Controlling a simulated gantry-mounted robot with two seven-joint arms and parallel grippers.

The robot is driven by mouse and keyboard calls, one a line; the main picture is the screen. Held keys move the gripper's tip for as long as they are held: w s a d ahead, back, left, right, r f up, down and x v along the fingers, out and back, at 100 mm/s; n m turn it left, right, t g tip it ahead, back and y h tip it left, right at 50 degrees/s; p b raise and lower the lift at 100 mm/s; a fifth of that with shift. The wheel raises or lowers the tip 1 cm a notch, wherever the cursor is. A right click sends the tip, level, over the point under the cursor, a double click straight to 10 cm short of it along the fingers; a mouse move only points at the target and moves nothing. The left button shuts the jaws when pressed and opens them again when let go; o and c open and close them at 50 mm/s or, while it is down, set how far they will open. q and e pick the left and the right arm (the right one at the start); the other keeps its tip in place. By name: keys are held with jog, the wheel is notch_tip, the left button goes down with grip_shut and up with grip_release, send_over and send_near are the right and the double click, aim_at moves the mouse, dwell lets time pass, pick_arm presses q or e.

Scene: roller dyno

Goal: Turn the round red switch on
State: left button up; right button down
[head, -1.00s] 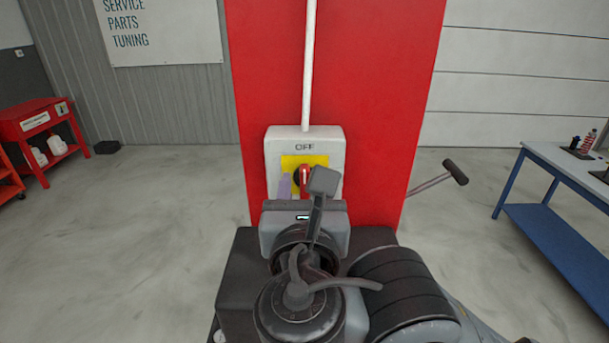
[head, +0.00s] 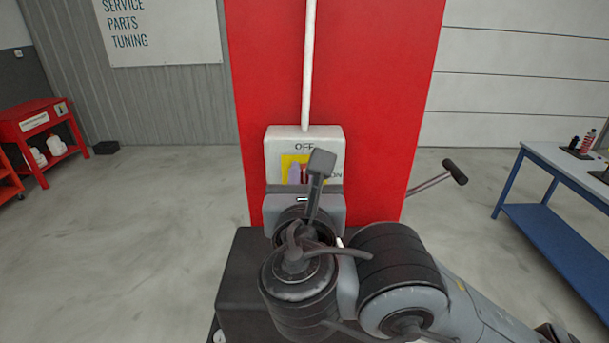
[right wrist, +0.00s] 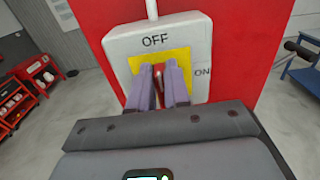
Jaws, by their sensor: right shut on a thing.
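The white switch box (head: 277,146) is mounted on the red pillar, with a yellow plate on its face and the labels OFF at the top and ON at the right. The red switch (right wrist: 157,82) shows as a strip between the two purple-grey fingers of my right gripper (right wrist: 162,75) in the right wrist view. The fingers are shut on it, and its handle points roughly up toward OFF. In the head view my right wrist and arm hide most of the switch, and the fingers (head: 298,172) show only in part. My left gripper is not in view.
The red pillar (head: 380,90) stands behind the box, with a white conduit (head: 308,65) running up from it. A blue-framed bench (head: 560,185) stands at the right. A red cart (head: 40,130) stands at the far left.

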jog(key=shift+f, duration=0.15)
jog(key=shift+d+m+b, duration=0.1)
jog(key=shift+m+b, duration=0.25)
jog(key=shift+m, duration=0.05)
jog(key=shift+w+d+f+m+b, duration=0.1)
jog(key=shift+d+f+m+b, duration=0.3)
jog(key=shift+m+b, duration=2.15)
jog(key=shift+s+d+f+m+b, duration=0.1)
jog(key=shift+d+f+m+b, duration=0.25)
jog(key=shift+m+b, duration=2.15)
jog(key=shift+w+d+f+m+b, duration=0.1)
jog(key=shift+d+f+m+b, duration=0.25)
jog(key=shift+m+b, duration=2.2)
jog(key=shift+m+p, duration=1)
jog(key=shift+m, duration=0.1)
